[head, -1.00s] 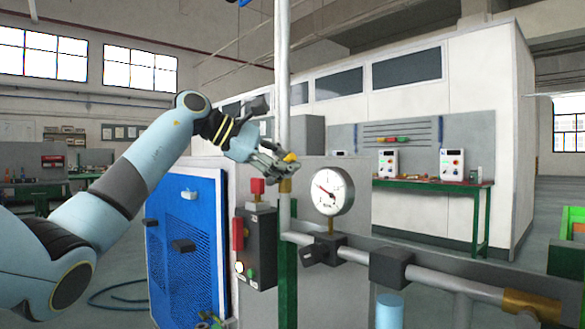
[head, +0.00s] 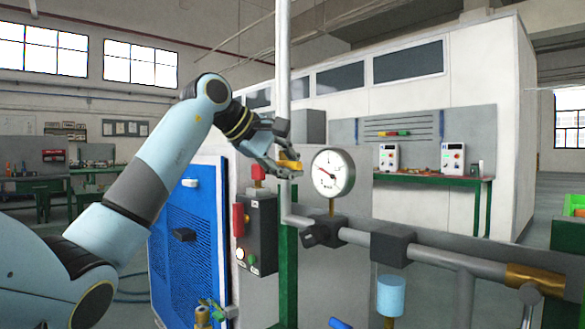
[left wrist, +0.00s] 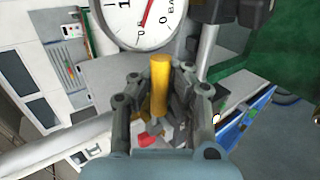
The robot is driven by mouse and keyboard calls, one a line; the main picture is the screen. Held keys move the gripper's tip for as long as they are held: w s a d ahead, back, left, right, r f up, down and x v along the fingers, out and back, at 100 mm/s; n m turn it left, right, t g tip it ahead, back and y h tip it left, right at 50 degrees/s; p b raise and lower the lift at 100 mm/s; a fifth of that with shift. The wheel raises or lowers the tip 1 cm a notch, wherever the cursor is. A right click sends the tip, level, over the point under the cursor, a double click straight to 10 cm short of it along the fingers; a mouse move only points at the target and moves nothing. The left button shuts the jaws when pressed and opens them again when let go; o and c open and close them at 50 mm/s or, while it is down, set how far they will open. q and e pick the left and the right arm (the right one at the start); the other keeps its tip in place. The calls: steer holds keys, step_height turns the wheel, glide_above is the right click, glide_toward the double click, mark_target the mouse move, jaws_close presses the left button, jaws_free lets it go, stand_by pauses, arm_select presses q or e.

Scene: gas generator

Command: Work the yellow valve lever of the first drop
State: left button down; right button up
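The yellow valve lever (head: 289,166) is at the light vertical drop pipe (head: 283,90), left of the round gauge (head: 332,173). In the left wrist view the lever (left wrist: 159,86) stands lengthwise between the fingers of my left gripper (left wrist: 162,88). The fingers look apart, one on each side, with gaps beside the lever. In the head view my left gripper (head: 272,152) is at the pipe and covers part of the lever and the valve body. My right gripper is not in view.
A grey horizontal pipe (head: 440,256) with black clamps runs right from the drop. Below the gripper are a dark control box (head: 257,235) with buttons and a blue panel (head: 190,240). A green-framed bench (head: 430,181) stands behind. A light blue cylinder (head: 391,296) hangs under the pipe.

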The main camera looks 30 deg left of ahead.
arm_select(q)
steer(key=shift+f, duration=0.15)
steer(key=c, duration=1.4)
jaws_free()
steer(key=shift+s+a+r, duration=0.15)
steer(key=shift+s+r, duration=0.05)
steer(key=shift+s, duration=0.15)
steer(key=shift+o, duration=0.8)
steer(key=shift+w, duration=0.15)
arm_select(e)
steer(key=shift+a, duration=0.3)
arm_select(q)
steer(key=shift+s+a+r, duration=0.1)
steer(key=shift+s+r, duration=0.1)
steer(key=v, duration=1.1)
steer(key=shift+s, duration=0.2)
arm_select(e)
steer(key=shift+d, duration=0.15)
